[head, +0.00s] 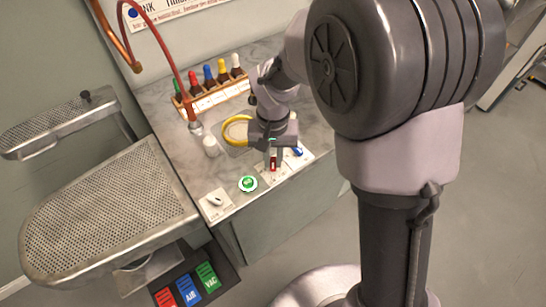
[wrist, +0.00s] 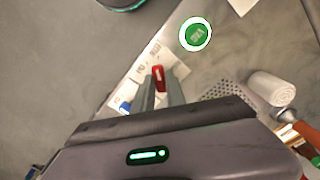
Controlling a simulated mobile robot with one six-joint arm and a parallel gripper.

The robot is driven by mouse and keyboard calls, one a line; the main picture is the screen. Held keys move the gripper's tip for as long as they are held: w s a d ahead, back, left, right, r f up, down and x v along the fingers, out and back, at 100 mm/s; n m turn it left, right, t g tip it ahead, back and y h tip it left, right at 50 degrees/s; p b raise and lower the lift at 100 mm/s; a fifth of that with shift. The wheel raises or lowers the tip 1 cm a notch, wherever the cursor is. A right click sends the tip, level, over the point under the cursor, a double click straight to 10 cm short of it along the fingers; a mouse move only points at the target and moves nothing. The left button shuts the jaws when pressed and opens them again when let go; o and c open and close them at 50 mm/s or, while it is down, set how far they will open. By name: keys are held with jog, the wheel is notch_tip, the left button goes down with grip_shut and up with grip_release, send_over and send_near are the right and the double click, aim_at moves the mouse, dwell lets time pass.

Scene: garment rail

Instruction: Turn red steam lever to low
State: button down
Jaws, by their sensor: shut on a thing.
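The red steam lever (head: 273,164) stands on a white labelled panel (head: 272,180) near the front edge of the counter. In the wrist view the red lever (wrist: 158,78) shows between the two grey fingers. My gripper (head: 272,153) reaches down onto it, and it also shows in the wrist view (wrist: 161,88), shut on the lever. The panel's label text is too small to read, so I cannot tell which setting the lever is at.
A blue lever (head: 298,152) is right beside the red one. A green button (head: 248,184) and a white switch plate (head: 216,202) lie to the left. A white cylinder (head: 211,146), a yellow ring (head: 235,130) and a rack of bottles (head: 215,94) stand behind. A perforated board (head: 110,215) is at left.

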aim_at(273, 162)
jog(key=shift+m, duration=0.6)
jog(key=c, duration=1.4)
grip_release()
jog(key=shift+o, duration=0.2)
notch_tip(273, 162, up, 18)
jog(key=p, duration=0.7)
jog(key=shift+f, duration=0.25)
